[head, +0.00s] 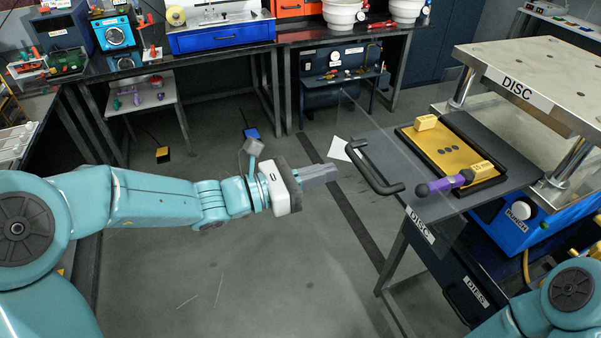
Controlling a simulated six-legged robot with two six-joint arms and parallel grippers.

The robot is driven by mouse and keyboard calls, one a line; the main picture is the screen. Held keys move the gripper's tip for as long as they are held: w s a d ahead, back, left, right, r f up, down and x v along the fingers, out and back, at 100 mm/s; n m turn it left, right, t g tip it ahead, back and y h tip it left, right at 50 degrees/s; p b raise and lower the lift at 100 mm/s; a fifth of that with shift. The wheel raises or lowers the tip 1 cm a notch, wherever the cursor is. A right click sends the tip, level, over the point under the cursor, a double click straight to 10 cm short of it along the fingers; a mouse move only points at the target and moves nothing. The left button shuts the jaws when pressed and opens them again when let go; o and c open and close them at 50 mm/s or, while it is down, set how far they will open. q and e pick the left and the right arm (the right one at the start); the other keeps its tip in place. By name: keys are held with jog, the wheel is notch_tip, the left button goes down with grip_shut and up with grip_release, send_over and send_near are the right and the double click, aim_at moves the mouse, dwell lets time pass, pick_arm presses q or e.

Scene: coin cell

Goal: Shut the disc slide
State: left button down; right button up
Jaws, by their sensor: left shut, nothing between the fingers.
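The disc slide (400,145) is a dark plate drawn out to the left from the press labelled DISC. It has a black bar handle (374,171) along its left edge and a DISC label on its front edge. A yellow die plate (450,160) in a black frame lies on it, with yellow blocks and a purple piece with dark ends. My left gripper (334,171) is shut and empty, just left of the handle and apart from it in the picture. My right gripper is out of view; only part of my right arm shows at the lower right.
The press (560,70) stands at the right on metal posts, above a blue PUNCH unit (525,226). A drawer labelled DIES (472,296) is below. A clear panel stands beside the slide. Benches line the back; the floor in the middle is open.

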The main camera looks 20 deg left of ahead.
aim_at(368, 162)
pick_arm(q)
jog(key=p+x, duration=0.1)
jog(key=x, duration=0.5)
jog(key=shift+d, duration=0.15)
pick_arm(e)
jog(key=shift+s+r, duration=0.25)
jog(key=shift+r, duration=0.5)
pick_arm(q)
jog(key=shift+w+d, duration=0.1)
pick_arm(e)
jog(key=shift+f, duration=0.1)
